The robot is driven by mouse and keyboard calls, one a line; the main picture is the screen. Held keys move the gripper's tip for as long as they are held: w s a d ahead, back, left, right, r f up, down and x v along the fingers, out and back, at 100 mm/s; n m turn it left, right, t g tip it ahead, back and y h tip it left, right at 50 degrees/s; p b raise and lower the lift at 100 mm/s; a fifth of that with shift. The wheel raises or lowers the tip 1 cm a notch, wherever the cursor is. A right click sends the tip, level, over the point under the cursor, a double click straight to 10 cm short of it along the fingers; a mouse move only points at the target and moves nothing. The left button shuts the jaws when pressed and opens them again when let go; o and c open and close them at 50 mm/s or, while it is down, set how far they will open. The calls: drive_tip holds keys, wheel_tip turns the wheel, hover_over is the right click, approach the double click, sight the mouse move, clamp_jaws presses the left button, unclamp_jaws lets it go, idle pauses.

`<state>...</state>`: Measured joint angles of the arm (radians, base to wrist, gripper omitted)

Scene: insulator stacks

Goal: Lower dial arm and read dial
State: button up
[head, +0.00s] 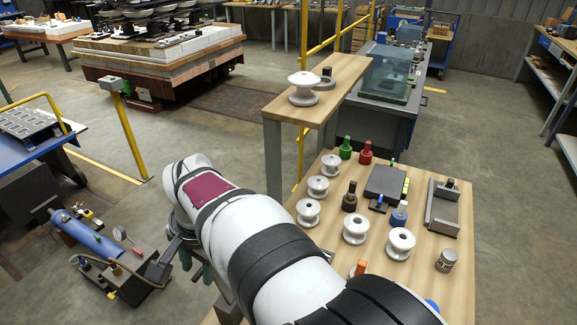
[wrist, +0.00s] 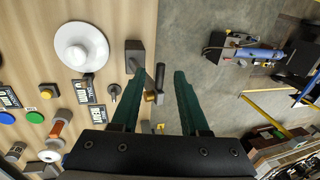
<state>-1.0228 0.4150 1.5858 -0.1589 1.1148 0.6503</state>
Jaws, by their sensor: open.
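My gripper (wrist: 164,75) is open, its two dark green fingers apart with nothing visibly held. In the head view it (head: 196,266) hangs beyond the table's left edge, partly behind my own arm. In the wrist view a grey block with a dark upright rod and a small brass part, possibly the dial stand (wrist: 135,60), is at the table edge. The rod and brass part appear between the fingers; I cannot tell whether they touch. No readable dial face shows there. A small dark knob-like part (wrist: 113,90) is on the table to its left.
White insulators (head: 356,229), bottles (head: 365,153) and a grey tray (head: 443,207) crowd the wooden table. A raised shelf (head: 345,75) holds a larger insulator (head: 304,88). A blue cylinder unit (head: 82,233) with a small round gauge (head: 119,233) stands on the floor left.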

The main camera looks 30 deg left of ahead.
drive_tip(key=shift+f, duration=0.1)
clamp_jaws()
idle(1.4)
